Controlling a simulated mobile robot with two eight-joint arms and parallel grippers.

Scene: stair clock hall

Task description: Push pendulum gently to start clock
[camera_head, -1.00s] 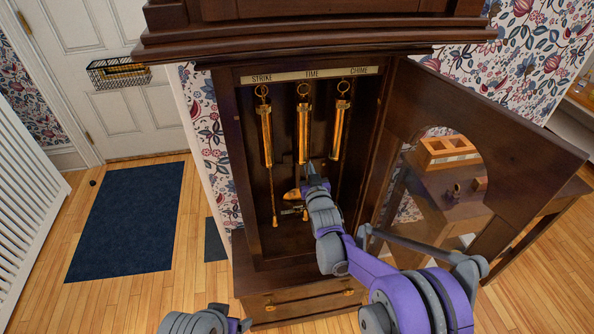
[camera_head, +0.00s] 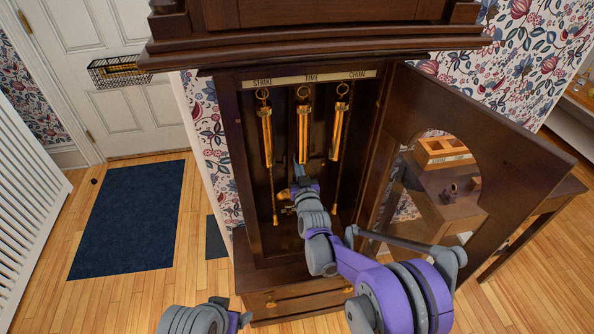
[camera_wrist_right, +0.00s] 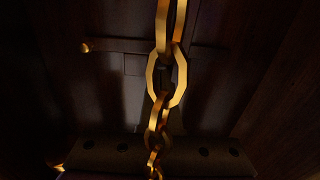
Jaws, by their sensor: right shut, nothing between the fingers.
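The tall dark wood clock case (camera_head: 236,170) stands open in the head view. The brass pendulum bob (camera_head: 284,194) shows only in part low inside, behind my right wrist. My right gripper (camera_head: 297,168) is inside the case, shut and empty, just below the middle brass weight (camera_head: 303,135). I cannot tell whether it touches the pendulum. In the right wrist view a gold chain (camera_wrist_right: 167,80) hangs very close to the camera, and no fingers can be made out.
The strike weight (camera_head: 266,135) and chime weight (camera_head: 336,132) hang on either side of the time weight. The open case door (camera_head: 500,125) stands to the right of my arm. A small table (camera_head: 535,215) stands behind it. A blue mat (camera_head: 128,220) lies on the floor at left.

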